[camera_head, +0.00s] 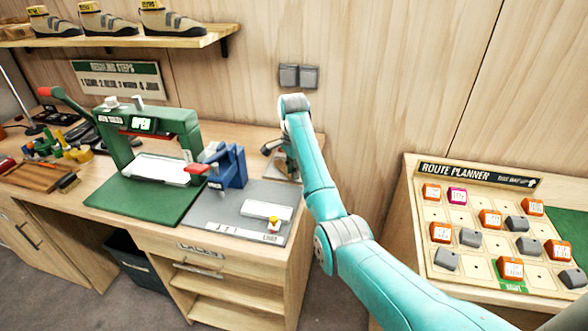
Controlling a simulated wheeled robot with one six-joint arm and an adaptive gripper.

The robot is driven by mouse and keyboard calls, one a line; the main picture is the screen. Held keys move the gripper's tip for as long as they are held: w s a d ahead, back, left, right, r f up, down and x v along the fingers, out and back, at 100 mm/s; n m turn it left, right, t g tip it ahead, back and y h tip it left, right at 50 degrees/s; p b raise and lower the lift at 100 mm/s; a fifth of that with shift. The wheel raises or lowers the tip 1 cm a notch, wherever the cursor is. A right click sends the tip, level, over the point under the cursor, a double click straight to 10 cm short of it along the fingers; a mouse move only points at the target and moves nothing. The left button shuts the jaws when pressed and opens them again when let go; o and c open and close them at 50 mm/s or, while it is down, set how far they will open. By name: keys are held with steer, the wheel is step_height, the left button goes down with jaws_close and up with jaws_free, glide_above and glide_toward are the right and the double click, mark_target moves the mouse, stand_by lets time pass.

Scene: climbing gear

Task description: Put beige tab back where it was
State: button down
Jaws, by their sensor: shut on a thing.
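My gripper (272,147) shows small and dark at the end of my teal arm, over the right back of the workbench near the wall. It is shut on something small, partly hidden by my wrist. I cannot make out the held thing's shape or colour. No beige tab can be clearly told apart elsewhere in view. The route planner board (477,236) stands at the right with orange, grey and one magenta block on its pale squares.
A green press (150,135) with a red-handled lever stands on a green mat (133,207). Shoes (105,20) line a wall shelf.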

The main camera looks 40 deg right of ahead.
steer(key=shift+f, duration=0.25)
steer(key=c, duration=1.1)
jaws_free()
steer(key=shift+r, duration=0.1)
